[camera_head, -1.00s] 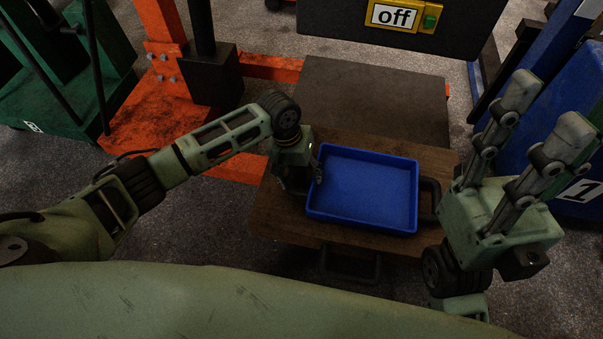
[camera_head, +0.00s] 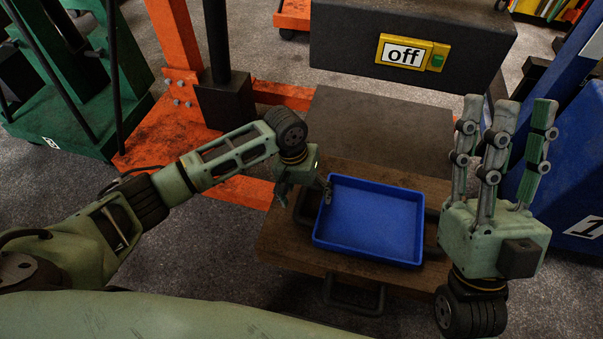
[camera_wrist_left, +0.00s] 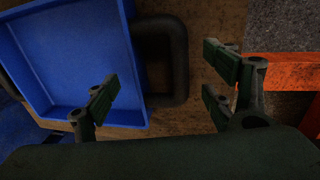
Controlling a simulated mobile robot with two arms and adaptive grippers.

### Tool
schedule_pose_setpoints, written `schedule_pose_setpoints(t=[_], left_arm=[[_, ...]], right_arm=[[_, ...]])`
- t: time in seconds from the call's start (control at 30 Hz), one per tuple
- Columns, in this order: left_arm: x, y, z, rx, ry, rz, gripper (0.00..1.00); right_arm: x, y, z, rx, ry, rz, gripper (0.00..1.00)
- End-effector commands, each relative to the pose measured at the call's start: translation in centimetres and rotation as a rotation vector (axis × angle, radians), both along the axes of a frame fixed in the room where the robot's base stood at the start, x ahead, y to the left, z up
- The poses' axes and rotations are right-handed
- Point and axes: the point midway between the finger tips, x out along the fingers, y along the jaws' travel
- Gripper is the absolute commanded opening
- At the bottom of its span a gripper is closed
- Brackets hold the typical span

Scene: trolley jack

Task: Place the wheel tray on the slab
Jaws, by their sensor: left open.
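I cannot tell whether the wheel tray is the blue tray alone or together with the board. A flat dark grey slab (camera_head: 380,130) is just behind the board, its top bare. My right gripper (camera_head: 508,112) is empty and open, fingers upward, right of the board.
A black block with a yellow "off" switch (camera_head: 412,52) stands behind the slab. An orange frame (camera_head: 175,125) and green machine (camera_head: 70,100) are at left. A blue cabinet (camera_head: 570,160) is at right. Grey floor (camera_head: 230,235) is clear left of the board.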

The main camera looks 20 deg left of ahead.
Motion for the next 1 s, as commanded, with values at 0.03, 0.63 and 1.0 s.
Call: schedule_pose_setpoints(t=[0.03,0.63,1.0], left_arm=[[0.1,0.2,0.9,0.000,-0.002,0.001,0.76],[0.0,1.4,7.0,0.000,-0.001,0.000,0.76],[-0.7,-5.5,6.9,-0.189,-0.221,-0.107,0.76]], right_arm=[[1.0,0.2,-0.4,-0.018,0.059,-0.004,0.40],[8.1,0.7,-10.9,-0.197,0.684,-0.038,0.40],[8.4,0.6,-12.5,-0.216,0.751,-0.041,0.40]])
